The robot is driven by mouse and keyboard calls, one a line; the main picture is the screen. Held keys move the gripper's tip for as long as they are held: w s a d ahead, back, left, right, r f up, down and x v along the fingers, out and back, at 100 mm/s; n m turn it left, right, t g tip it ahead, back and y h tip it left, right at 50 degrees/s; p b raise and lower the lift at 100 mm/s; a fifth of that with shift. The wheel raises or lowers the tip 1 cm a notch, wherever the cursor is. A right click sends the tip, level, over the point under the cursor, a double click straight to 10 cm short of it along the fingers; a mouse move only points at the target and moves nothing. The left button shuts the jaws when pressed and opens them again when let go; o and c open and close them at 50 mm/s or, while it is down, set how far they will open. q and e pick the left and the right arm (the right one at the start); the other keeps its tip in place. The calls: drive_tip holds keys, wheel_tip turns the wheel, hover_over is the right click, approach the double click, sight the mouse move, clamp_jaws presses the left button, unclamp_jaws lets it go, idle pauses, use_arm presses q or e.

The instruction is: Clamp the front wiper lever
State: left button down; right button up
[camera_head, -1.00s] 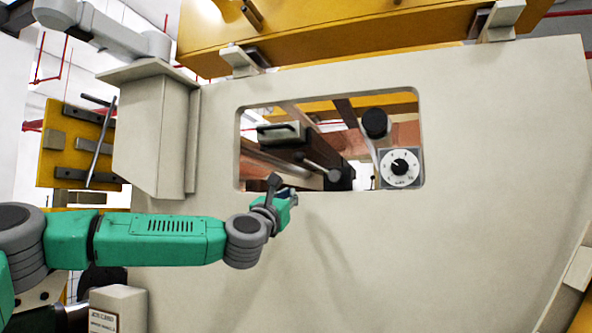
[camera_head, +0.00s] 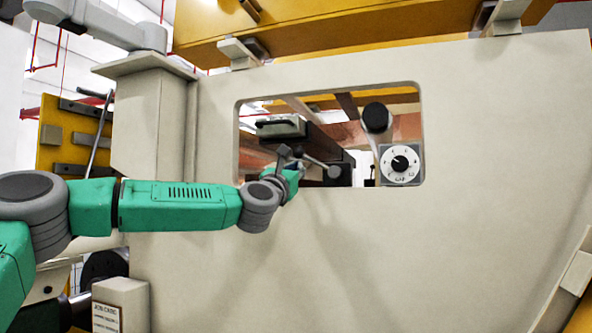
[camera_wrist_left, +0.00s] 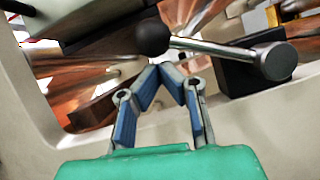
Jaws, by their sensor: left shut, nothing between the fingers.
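The wiper lever, a metal rod with a black ball at one end and a round dark hub at the other, shows in the left wrist view (camera_wrist_left: 215,48) and in the head view (camera_head: 318,162). My left gripper (camera_head: 299,164) is at the lower left part of the window opening, close to the lever. In the wrist view its blue-padded fingers (camera_wrist_left: 171,68) meet at the tips, shut and empty. The tips are just below the rod in that picture, near the ball; I cannot tell whether they touch. My right gripper is not in view.
The cream panel (camera_head: 400,250) frames the window; its lower edge lies close under my left wrist. A dial (camera_head: 401,164) and a black round knob (camera_head: 376,117) are at the window's right. A dark box with a handle (camera_head: 280,127) is above my gripper.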

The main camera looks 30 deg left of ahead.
use_arm(q)
drive_tip(key=shift+r, duration=0.15)
drive_tip(key=shift+r+m, duration=0.15)
drive_tip(key=shift+m, duration=0.45)
